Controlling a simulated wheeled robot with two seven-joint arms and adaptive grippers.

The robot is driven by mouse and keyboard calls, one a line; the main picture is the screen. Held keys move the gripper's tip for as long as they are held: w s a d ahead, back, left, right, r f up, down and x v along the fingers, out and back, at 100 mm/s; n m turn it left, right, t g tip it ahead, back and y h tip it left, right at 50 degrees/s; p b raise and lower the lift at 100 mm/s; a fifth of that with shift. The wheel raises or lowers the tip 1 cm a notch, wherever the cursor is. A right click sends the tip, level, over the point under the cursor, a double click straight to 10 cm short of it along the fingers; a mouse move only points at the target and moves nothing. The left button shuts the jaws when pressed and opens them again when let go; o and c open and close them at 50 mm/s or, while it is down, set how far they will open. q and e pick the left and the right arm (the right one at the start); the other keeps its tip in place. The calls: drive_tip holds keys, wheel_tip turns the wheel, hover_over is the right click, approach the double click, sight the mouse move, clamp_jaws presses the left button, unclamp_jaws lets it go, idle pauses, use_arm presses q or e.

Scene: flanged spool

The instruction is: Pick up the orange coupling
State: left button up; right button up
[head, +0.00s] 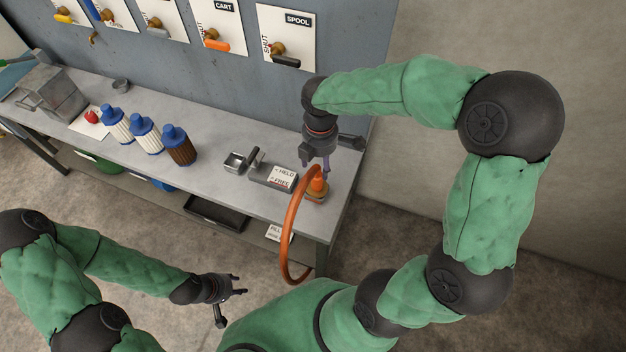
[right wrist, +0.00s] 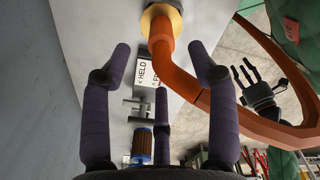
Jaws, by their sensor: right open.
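The orange coupling (head: 318,186) stands near the right end of the grey bench, with an orange hose (head: 288,232) looping from it over the front edge. In the right wrist view the coupling's end (right wrist: 160,18) is at the top, with the hose running down to the right. My right gripper (head: 316,164) is open just above and behind the coupling. In the right wrist view its purple fingers (right wrist: 160,62) are spread, with the hose between and beyond them; I cannot tell whether they touch. My left gripper (head: 238,288) is open and empty, low in front of the bench.
A grey block with a HELD/FREE card (head: 282,177) stands just left of the coupling. A wall panel with labelled valves (head: 288,40) rises behind the bench.

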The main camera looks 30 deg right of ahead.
sight(319, 175)
wheel_tip(319, 175, down, 5)
drive_tip(key=shift+f+b, duration=0.1)
drive_tip(key=shift+b, duration=0.75)
drive_tip(key=f+b, duration=0.2)
drive_tip(key=f, duration=0.3)
drive_tip(key=shift+a+b, duration=0.2)
drive_tip(key=shift+b, duration=0.15)
clamp_jaws()
